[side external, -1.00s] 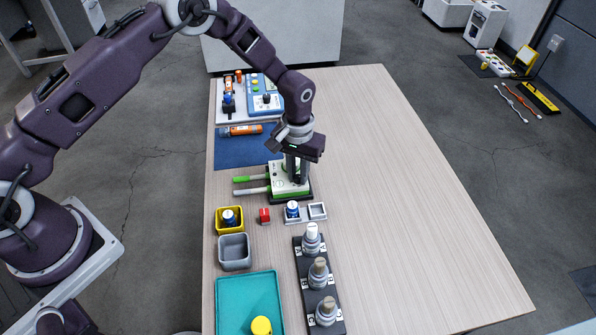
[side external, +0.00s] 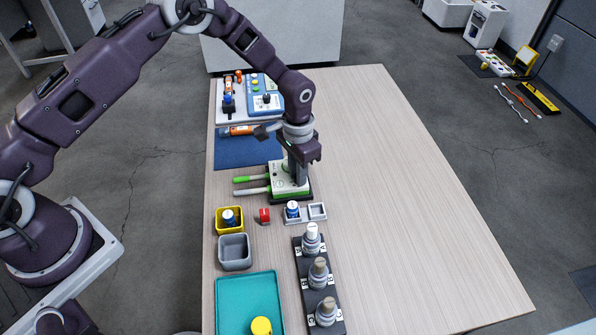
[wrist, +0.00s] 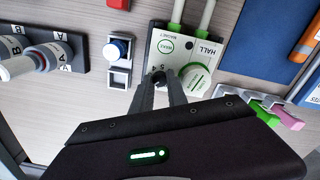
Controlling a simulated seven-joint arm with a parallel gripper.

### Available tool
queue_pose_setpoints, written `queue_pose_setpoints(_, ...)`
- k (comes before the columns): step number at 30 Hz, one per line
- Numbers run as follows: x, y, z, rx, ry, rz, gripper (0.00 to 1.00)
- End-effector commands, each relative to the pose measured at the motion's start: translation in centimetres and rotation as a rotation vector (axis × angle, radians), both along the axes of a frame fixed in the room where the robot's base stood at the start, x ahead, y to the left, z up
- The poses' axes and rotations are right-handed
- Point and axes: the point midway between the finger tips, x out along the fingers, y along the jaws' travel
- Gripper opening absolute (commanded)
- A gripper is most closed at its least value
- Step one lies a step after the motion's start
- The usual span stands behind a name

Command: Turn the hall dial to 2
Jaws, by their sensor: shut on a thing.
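The hall unit (side external: 277,186) is a white box with a green edge near the middle of the table. In the wrist view its face (wrist: 208,62) shows the word HALL, a round RESET marking (wrist: 166,45) and a pale disc with a green rim (wrist: 194,80). My gripper (wrist: 162,78) points down over this face from above. Its two fingertips are shut on a small dark knob, which appears to be the hall dial (wrist: 157,78). The fingers hide much of the dial, and I cannot read its setting. In the side view my gripper (side external: 296,180) reaches the unit's top.
A dark rack (side external: 301,265) holds several posts. The table's right side is clear.

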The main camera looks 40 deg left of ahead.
Motion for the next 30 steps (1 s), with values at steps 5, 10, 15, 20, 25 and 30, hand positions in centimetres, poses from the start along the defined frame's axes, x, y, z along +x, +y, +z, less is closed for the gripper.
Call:
queue_pose_setpoints(5, 0.01, 0.00, 0.01, 0.000, 0.000, -0.006, 0.00)
queue_pose_setpoints(10, 0.02, -0.02, 0.01, 0.000, 0.000, -0.005, 0.00)
queue_pose_setpoints(15, 0.00, -0.02, 0.01, 0.000, 0.000, -0.005, 0.38)
queue_pose_setpoints(20, 0.00, 0.00, 0.00, 0.000, 0.000, -0.005, 0.42)
queue_pose_setpoints(25, -0.01, 0.01, -0.01, 0.001, 0.000, 0.038, 0.42)
queue_pose_setpoints(30, -0.05, 0.02, -0.02, 0.001, 0.000, 0.355, 0.42)
